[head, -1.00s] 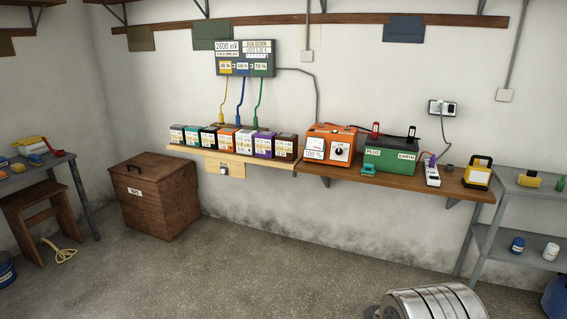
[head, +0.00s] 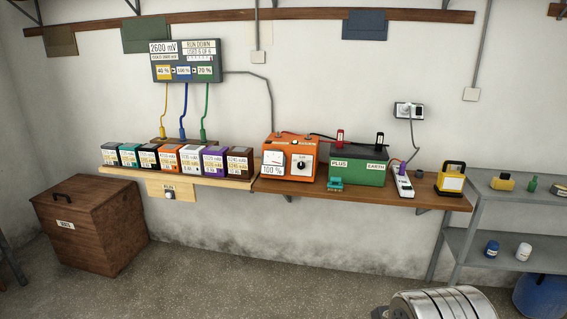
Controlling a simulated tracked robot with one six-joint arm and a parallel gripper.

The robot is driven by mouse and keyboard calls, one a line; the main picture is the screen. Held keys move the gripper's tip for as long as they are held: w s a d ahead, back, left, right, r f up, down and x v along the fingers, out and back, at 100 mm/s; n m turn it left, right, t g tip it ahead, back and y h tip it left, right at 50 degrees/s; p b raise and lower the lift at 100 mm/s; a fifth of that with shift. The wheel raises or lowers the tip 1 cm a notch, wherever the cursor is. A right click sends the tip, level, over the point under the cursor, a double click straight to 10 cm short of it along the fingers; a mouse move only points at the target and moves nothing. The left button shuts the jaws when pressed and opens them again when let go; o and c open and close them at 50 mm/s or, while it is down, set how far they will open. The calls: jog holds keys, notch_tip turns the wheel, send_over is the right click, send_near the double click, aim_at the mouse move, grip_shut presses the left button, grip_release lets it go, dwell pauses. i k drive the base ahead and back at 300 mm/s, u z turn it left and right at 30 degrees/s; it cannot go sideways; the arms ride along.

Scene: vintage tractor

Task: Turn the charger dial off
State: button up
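The orange charger (head: 291,145) stands on the brown wooden shelf in the middle of the head view. Its front carries the black dial (head: 297,163) on a white plate, a meter to the left of it, and a label reading 100 %. The dial's exact setting is too small to read. A dark lead runs from the charger to the green battery (head: 358,166) on its right, which has a red clamp and a black clamp on top. A metallic ribbed part at the bottom right seems to be mine. My gripper's fingers cannot be made out.
The brown shelf (head: 262,186) projects from the wall. A lighter shelf with several coloured cells (head: 190,160) adjoins it on the left, below a grey panel (head: 185,62).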

aim_at(300, 165)
jog(key=u, duration=0.05)
jog(key=k, duration=0.65)
jog(key=u, duration=0.25)
jog(key=i, duration=0.5)
jog(key=u, duration=0.55)
jog(key=i, duration=0.85)
jog(key=u, duration=0.25)
jog(key=i, duration=1.9)
jog(key=z, duration=0.6)
